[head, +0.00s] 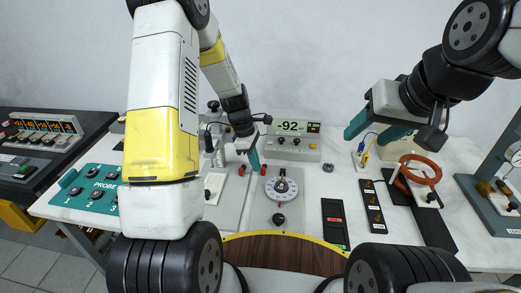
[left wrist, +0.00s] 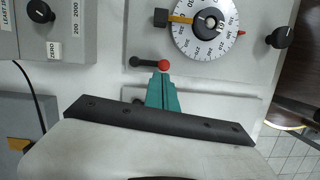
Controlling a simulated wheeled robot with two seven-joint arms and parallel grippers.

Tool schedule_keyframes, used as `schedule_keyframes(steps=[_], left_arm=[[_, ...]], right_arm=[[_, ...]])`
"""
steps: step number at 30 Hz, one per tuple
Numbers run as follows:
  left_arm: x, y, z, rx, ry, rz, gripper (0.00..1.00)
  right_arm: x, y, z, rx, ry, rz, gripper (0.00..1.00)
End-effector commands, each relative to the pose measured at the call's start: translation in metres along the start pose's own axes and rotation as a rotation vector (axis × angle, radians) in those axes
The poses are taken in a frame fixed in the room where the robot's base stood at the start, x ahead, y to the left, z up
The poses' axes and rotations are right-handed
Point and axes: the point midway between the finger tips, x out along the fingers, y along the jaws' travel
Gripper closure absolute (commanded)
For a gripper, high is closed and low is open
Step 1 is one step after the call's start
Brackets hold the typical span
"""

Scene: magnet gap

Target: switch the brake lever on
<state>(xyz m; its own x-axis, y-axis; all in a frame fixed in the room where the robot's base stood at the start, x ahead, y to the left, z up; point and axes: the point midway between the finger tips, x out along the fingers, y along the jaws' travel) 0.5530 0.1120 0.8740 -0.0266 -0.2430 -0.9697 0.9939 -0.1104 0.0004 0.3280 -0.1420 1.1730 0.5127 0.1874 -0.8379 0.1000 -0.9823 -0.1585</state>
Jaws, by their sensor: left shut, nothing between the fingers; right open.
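The brake lever is a short black arm with a red ball, lying on a light grey panel beside the dial; its ball shows in the head view (head: 263,170) and its arm in the left wrist view (left wrist: 147,62). In the left wrist view the ball points right, away from the black pivot. My left gripper (head: 253,158) has teal fingers, shut and empty. In the left wrist view its fingertips (left wrist: 162,78) sit right beside the red ball; I cannot tell whether they touch. My right gripper (head: 375,130) is open and raised at the right, far from the lever.
A white numbered dial (head: 282,188) and a black knob (head: 279,219) share the lever's panel. A meter reading -92 (head: 292,128) stands behind. Another red knob (head: 241,170) is left of the lever.

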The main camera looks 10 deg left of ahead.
Motion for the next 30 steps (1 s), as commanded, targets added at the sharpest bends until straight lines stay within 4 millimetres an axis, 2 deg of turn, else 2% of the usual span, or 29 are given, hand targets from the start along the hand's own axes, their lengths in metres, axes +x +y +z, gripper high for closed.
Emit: schedule_keyframes(steps=[17,30], left_arm=[[0.001,-0.003,0.006,-0.124,0.001,0.031,1.00],[0.006,-0.006,0.025,-0.479,0.001,0.120,1.00]], right_arm=[[0.000,0.000,0.000,0.000,0.000,0.000,0.46],[0.000,0.000,0.000,0.000,0.000,0.000,0.46]])
